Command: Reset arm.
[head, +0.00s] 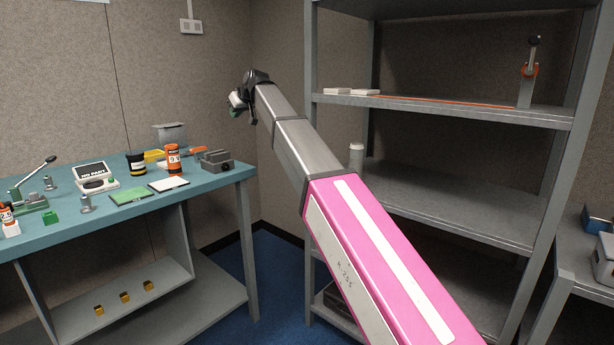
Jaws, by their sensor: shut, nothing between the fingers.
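My pink and grey arm reaches up from the lower right to the middle of the head view. My gripper (237,102) is at its far end, raised in front of the back wall, up and to the right of the bench items. The gripper is small and partly turned away here. It is shut and holds nothing. It appears clear of the bench and the shelf rack.
A teal workbench (226,178) at left bears a lever device (28,202), a display box (93,175), an orange can (173,159), a black jar (136,162) and a grey box (216,160). A grey shelf rack (455,112) stands right, with a lever (530,60) on it.

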